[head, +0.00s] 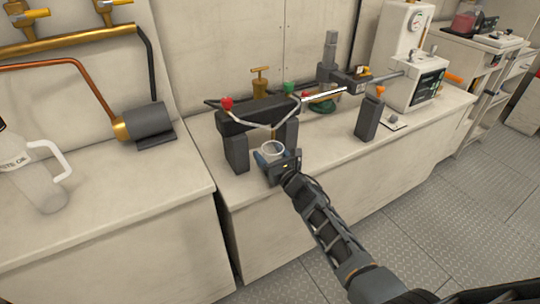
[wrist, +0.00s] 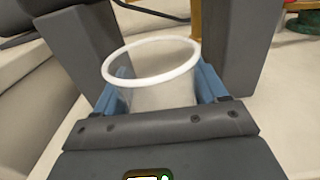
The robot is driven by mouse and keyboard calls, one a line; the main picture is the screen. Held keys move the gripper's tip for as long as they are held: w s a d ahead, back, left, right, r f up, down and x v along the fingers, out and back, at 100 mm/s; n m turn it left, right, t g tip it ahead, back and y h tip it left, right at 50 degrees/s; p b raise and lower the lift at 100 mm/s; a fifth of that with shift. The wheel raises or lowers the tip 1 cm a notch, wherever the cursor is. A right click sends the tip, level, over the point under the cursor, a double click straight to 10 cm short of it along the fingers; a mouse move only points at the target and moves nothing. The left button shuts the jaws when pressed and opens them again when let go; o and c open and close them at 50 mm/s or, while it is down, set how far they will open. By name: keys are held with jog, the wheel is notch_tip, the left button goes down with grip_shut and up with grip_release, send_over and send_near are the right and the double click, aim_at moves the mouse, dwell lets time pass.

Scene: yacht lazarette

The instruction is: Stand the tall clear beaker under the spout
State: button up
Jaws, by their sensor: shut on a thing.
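A clear beaker (head: 270,152) with a white rim is upright between the fingers of my gripper (head: 278,160), at the front of the dark stand. In the wrist view the beaker (wrist: 160,95) has a blue finger on each side, and my gripper (wrist: 160,78) is shut on it. Its lower part is hidden by the gripper, so I cannot tell whether it touches the counter. Two pale tubes (head: 250,122) meet at a low point below the stand's crossbar, which looks like the spout. That point shows just above the beaker's rim; I cannot tell whether it is centred over it.
The dark stand (head: 258,115) has a post on each side, close to my gripper. A red knob (head: 227,103) and a green knob (head: 289,88) sit on top. A separate dark post (head: 368,118) stands to the right. A clear handled jug (head: 35,180) is on the left counter.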

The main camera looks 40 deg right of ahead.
jog(key=shift+f, duration=0.2)
jog(key=o, duration=1.1)
jog(key=shift+r, duration=0.1)
